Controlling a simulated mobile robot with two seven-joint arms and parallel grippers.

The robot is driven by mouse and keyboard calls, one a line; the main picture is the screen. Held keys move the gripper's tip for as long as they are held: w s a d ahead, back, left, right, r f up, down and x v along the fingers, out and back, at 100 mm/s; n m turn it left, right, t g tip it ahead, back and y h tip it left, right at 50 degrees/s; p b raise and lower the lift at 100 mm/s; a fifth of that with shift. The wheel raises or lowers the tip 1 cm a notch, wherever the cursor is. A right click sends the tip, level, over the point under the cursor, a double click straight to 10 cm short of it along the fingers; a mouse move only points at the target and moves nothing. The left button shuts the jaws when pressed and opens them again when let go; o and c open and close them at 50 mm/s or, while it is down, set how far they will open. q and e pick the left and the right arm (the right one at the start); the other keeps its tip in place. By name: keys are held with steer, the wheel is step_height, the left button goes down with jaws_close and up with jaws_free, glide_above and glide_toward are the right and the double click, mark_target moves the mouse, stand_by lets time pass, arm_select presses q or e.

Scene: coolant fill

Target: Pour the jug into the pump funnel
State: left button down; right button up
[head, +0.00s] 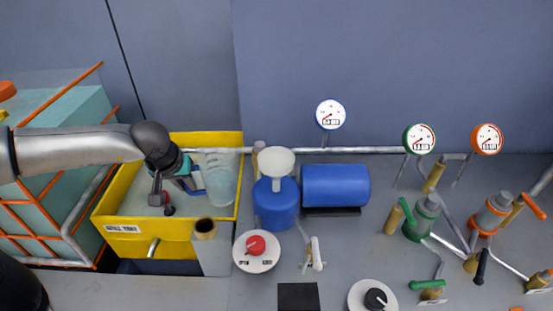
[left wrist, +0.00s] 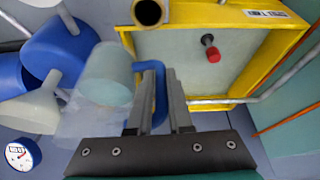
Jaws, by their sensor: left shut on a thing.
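The jug (head: 221,180) is a pale see-through vessel with a blue handle, over the right part of a yellow tray in the head view. My left gripper (head: 184,190) is shut on its handle from the left. In the left wrist view, the blue handle (left wrist: 160,95) sits between the fingers (left wrist: 156,100), with the clear jug body (left wrist: 106,78) to the left. I cannot tell whether the jug touches the tray. The white funnel (head: 276,161) stands on the blue pump (head: 275,208), right of the jug and apart from it. The funnel also shows in the left wrist view (left wrist: 28,112).
The yellow tray (head: 140,232) holds a red-knobbed tap (head: 168,210). A brass pipe end (head: 205,228) stands at its front right corner. A blue motor (head: 335,186), a red dial (head: 256,246) and a blue-rimmed gauge (head: 330,114) surround the pump. Green and orange valves are farther right.

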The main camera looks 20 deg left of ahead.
mark_target(201, 162)
arm_select(q)
steer(key=w+d+r+g+y+p, duration=0.1)
steer(key=r+p, duration=0.1)
steer(key=p, duration=0.1)
steer(key=w+d+r+g+y+p, duration=0.1)
steer(key=r+y+p, duration=0.1)
steer(key=r+p, duration=0.1)
steer(key=w+d+r+m+g+y+p, duration=0.1)
steer(key=r+y+p, duration=0.1)
steer(key=r, duration=0.1)
steer(key=shift+d+r+g+p, duration=0.25)
steer(key=shift+d+g+p, duration=0.1)
steer(key=shift+g+p, duration=0.05)
steer(key=shift+w+d+r+g+y, duration=0.2)
steer(key=shift+w+d+r+y, duration=0.05)
steer(key=shift+r, duration=0.2)
steer(key=shift+w+d+r+g+y, duration=0.2)
steer(key=shift+r+y, duration=0.05)
steer(key=shift+r, duration=0.15)
steer(key=shift+r+m, duration=0.2)
steer(key=shift+m, duration=0.1)
steer(key=shift+w+d+r+g+y, duration=0.15)
steer(key=shift+d+g+y, duration=0.05)
steer(key=shift+g+y, duration=0.1)
